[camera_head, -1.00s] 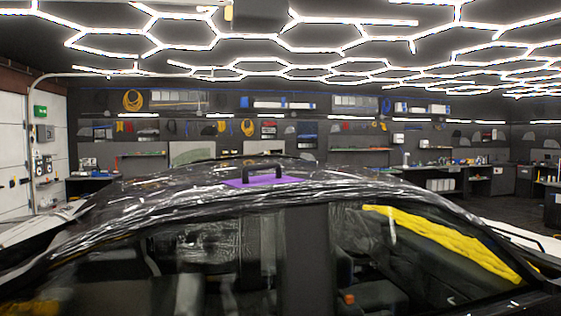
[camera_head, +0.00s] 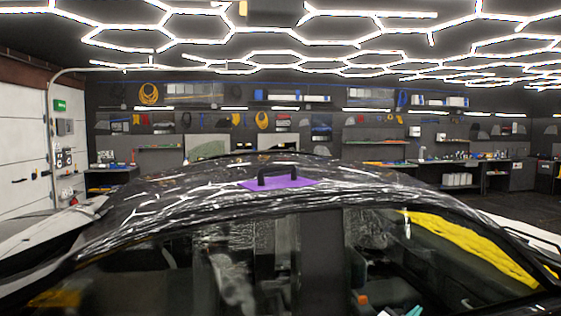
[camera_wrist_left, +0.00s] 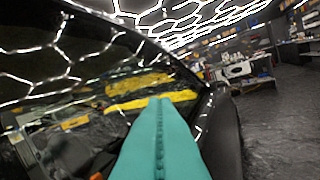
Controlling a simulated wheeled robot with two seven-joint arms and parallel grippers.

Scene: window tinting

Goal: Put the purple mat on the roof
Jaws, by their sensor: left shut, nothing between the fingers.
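The purple mat (camera_head: 281,185) lies on top of the black car's roof (camera_head: 200,183) in the head view. A black handle-shaped thing (camera_head: 278,172) stands on the mat. My left gripper (camera_head: 400,312) shows only as teal fingertips at the bottom edge of the head view, in front of the car's side and well apart from the mat. In the left wrist view its teal fingers (camera_wrist_left: 160,103) are pressed together with nothing between them, near the car's side windows. The mat is not seen in that view. My right gripper is not in view.
The car's dark side and windows fill the foreground. Yellow material (camera_head: 470,245) shows through the windscreen side. Workbenches and tool-hung walls (camera_head: 350,130) stand behind. In the left wrist view, open dark floor (camera_wrist_left: 275,125) lies to the right of the car.

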